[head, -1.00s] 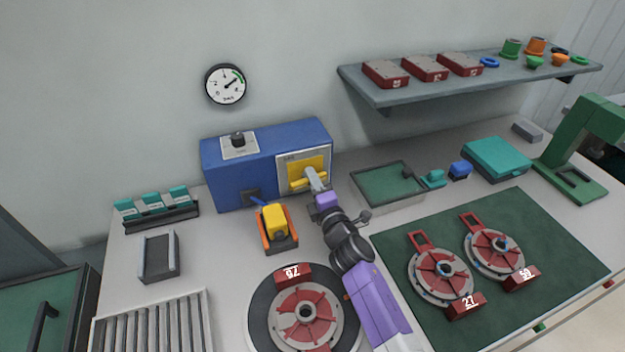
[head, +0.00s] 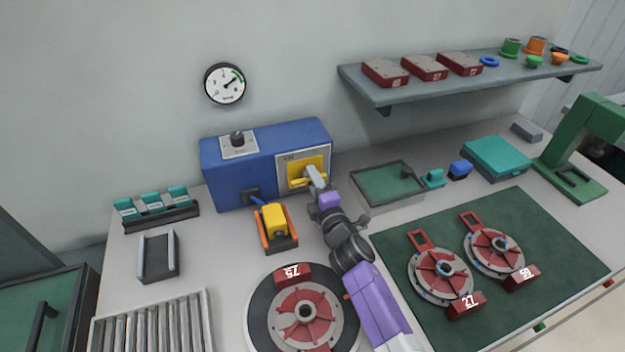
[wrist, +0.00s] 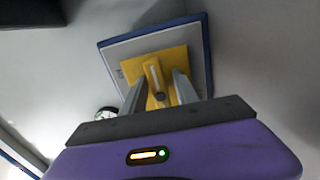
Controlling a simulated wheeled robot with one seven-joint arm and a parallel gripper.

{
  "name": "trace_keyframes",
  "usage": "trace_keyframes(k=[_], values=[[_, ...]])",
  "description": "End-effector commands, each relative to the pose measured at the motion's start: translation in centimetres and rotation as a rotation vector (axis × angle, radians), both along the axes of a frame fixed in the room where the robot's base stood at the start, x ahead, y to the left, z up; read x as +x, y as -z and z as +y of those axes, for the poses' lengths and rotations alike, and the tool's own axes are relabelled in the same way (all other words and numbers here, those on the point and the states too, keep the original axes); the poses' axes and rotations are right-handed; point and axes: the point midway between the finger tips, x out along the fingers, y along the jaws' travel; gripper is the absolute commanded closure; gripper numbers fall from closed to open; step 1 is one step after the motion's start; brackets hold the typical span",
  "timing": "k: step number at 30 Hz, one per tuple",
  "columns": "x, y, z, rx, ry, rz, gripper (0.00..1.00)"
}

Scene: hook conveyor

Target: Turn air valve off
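The air valve is a yellow plate in a light square frame (head: 291,168) on the front of a blue box (head: 226,178). Its yellow handle (head: 299,182) sticks out from the plate. It also shows in the wrist view (wrist: 155,75), pointing toward the camera. My gripper (head: 313,177) is at the valve, with its two grey fingers (wrist: 160,92) on either side of the handle. The fingers look apart, with narrow gaps beside the handle; contact cannot be made out. The round gauge (head: 225,84) on the wall has its needle toward the green band.
A black knob (head: 237,139) sits on top of the blue box. An orange and yellow block (head: 274,226) stands in front of it. A green tray (head: 387,184) lies right of my gripper, and a red disc fixture (head: 305,309) sits in front.

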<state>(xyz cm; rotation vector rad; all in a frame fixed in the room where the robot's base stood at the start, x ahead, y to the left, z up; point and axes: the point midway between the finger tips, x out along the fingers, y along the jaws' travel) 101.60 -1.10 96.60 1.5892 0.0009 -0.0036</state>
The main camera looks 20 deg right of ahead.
Motion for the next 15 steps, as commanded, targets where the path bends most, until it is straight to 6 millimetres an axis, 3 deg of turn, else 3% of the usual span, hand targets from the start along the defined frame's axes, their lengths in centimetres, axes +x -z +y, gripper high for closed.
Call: trace_keyframes(k=[10,15], values=[[-0.1,-0.1,0.0,-0.003,-0.001,-0.002,0.58],[-1.5,-0.2,0.0,-0.003,0.000,0.000,0.58]])
